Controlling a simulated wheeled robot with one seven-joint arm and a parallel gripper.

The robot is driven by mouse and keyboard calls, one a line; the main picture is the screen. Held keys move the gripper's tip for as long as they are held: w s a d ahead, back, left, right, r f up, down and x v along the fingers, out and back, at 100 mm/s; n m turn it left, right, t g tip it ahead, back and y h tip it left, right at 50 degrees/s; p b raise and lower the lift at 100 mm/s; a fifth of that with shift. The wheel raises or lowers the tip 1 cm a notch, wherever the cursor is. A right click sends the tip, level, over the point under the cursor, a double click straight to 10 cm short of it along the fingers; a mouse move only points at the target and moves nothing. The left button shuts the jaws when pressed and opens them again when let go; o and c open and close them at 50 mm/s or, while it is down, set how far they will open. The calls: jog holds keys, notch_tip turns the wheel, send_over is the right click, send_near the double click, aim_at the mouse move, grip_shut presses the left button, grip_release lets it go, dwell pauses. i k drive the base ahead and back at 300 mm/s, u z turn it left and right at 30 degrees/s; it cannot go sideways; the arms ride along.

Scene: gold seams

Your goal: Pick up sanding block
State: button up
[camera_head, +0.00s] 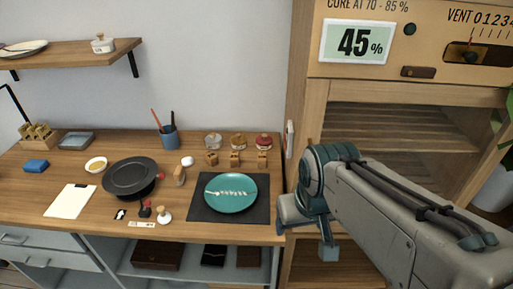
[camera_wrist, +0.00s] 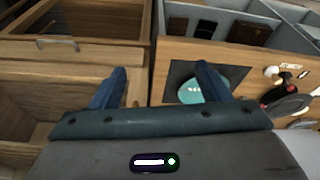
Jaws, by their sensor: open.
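A small blue block (camera_head: 36,166), which looks like the sanding block, lies flat at the far left of the wooden workbench (camera_head: 75,228) in the head view. It is in front of a wooden rack and is not visible in the wrist view. My gripper (camera_wrist: 160,78) is open, with its two blue fingers apart and nothing between them. It is at the bench's right end, beside the dark mat, far from the blue block. In the head view my arm hides most of the gripper.
A black bowl (camera_head: 130,178), a white sheet (camera_head: 70,200), a small dish (camera_head: 96,164) and a blue pen cup (camera_head: 169,136) stand on the bench. A teal plate (camera_head: 231,194) rests on a dark mat (camera_head: 205,213). A wooden cabinet (camera_head: 400,95) rises at right.

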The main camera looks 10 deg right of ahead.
aim_at(262, 156)
jog(key=z, duration=0.55)
jog(key=k, duration=1.3)
jog(key=u, duration=0.15)
jog(key=i, duration=0.6)
jog(key=u, duration=0.6)
jog(key=i, duration=1.2)
jog(key=z, duration=0.55)
